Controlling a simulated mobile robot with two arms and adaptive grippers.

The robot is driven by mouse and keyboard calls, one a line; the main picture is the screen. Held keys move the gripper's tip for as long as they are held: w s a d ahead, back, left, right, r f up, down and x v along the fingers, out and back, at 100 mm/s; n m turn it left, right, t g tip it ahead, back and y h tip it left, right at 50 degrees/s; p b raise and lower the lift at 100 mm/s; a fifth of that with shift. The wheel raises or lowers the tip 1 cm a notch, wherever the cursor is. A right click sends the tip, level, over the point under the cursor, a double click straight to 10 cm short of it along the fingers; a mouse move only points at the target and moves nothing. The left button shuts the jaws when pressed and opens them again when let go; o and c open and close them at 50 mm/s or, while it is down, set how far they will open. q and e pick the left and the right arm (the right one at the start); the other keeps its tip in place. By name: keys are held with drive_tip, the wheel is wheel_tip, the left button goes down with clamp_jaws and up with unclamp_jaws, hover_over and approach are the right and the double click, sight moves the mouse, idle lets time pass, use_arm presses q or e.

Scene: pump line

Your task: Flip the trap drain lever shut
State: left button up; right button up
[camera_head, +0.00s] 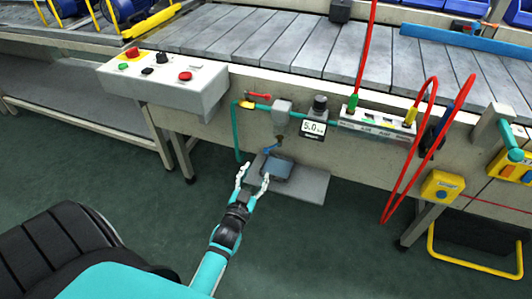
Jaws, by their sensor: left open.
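A small blue lever (271,150) shows under a grey trap body (282,106) on the front of the line; I take it for the trap drain lever. It is too small to tell its exact setting. A dark grey tray (277,167) sits below it on a light grey plate (312,186). My left gripper (254,179) is open, its two fingers apart, just left of and below the dark tray. I see nothing between the fingers. It is close to the lever but appears apart from it. My right gripper is not in view.
A red lever (259,96) and teal pipe (237,135) are left of the trap. A gauge reading 5.0 (313,129) and a manifold (376,124) with red hoses (388,205) are right. A control box (166,83) juts out upper left. The green floor is clear in front.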

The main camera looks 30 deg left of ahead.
sight(266, 150)
use_arm(q)
drive_tip(key=b+x, duration=0.2)
drive_tip(key=x, duration=0.8)
drive_tip(key=shift+f, duration=0.15)
drive_tip(key=shift+w+a, duration=0.1)
drive_tip(key=shift+w, duration=0.5)
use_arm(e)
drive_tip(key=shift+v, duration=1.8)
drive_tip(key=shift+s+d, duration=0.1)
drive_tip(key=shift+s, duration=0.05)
use_arm(q)
clamp_jaws()
